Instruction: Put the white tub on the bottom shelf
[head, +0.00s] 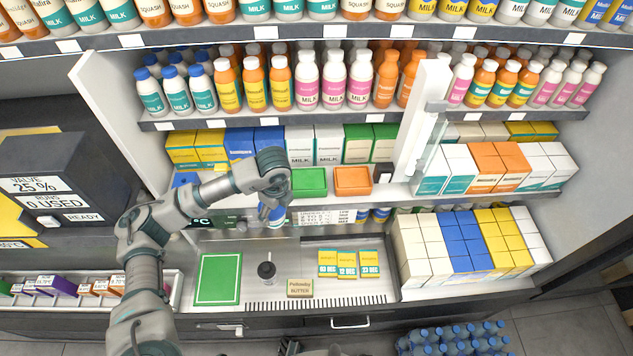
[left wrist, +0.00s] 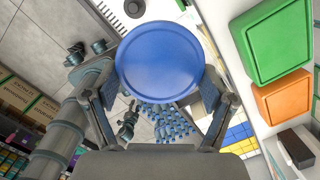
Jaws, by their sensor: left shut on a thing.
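My left gripper (head: 270,208) is in front of the shelf rack, below the level of the green tub. In the left wrist view the gripper (left wrist: 160,100) is shut on a tub with a round blue lid (left wrist: 160,62). The held tub (head: 277,217) shows small in the head view; its wall is mostly hidden, so I cannot tell whether it is white.
Stacked boxes (head: 470,245) stand at right. A white upright divider (head: 418,125) splits the shelves. Blue-capped bottles (head: 455,339) stand on the floor.

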